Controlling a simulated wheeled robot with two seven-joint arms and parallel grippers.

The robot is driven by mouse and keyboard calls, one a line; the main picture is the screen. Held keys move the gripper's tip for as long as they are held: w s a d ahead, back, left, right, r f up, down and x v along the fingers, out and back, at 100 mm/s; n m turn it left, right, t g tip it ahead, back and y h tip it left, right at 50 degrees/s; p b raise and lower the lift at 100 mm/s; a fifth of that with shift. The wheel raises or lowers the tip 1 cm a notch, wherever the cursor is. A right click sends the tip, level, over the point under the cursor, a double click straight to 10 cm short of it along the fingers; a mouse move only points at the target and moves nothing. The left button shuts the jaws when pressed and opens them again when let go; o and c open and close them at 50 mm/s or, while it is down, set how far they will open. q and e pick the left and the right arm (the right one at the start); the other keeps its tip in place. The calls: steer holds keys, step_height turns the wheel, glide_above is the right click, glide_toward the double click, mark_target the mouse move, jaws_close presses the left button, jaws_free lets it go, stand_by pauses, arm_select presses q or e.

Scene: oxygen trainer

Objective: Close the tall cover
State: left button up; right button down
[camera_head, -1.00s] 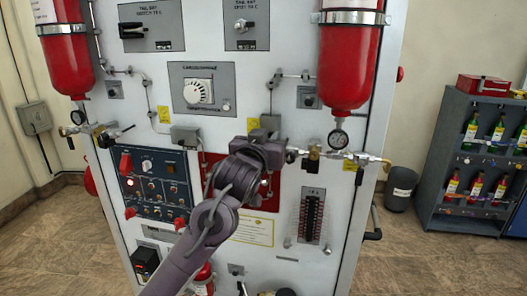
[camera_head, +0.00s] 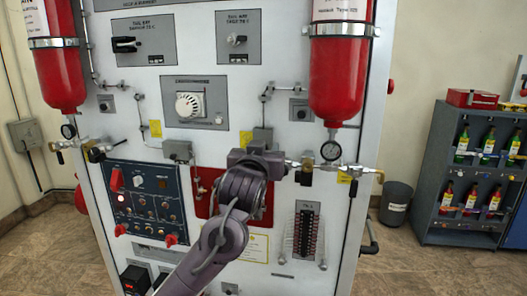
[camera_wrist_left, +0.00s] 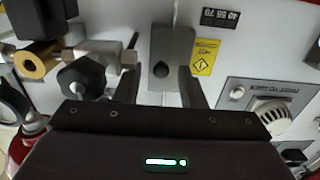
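A raised red switch cover (camera_head: 116,180) stands at the upper left of the blue control panel (camera_head: 153,183); it looks like the tall one. Two lower red covers, a left one (camera_head: 120,230) and a right one (camera_head: 170,240), sit along the panel's bottom edge. My left gripper (camera_head: 258,158) is well right of the blue panel, in front of the red plate (camera_head: 205,180); its fingers are hidden in the head view. In the left wrist view its fingers (camera_wrist_left: 160,88) are apart with nothing held, in front of a grey box (camera_wrist_left: 172,55). My right gripper is out of view.
Brass valve fittings (camera_head: 306,172) and a gauge (camera_head: 331,150) are close right of my left gripper. Red cylinders, left (camera_head: 58,65) and right (camera_head: 338,80), hang at the cabinet's sides. A bottle rack (camera_head: 440,150) and a bin (camera_head: 396,203) stand right.

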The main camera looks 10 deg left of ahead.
arm_select(q)
steer(key=s+b, duration=0.3)
steer(key=s, duration=0.4)
steer(key=shift+s, duration=0.4)
steer(key=shift+a, duration=0.1)
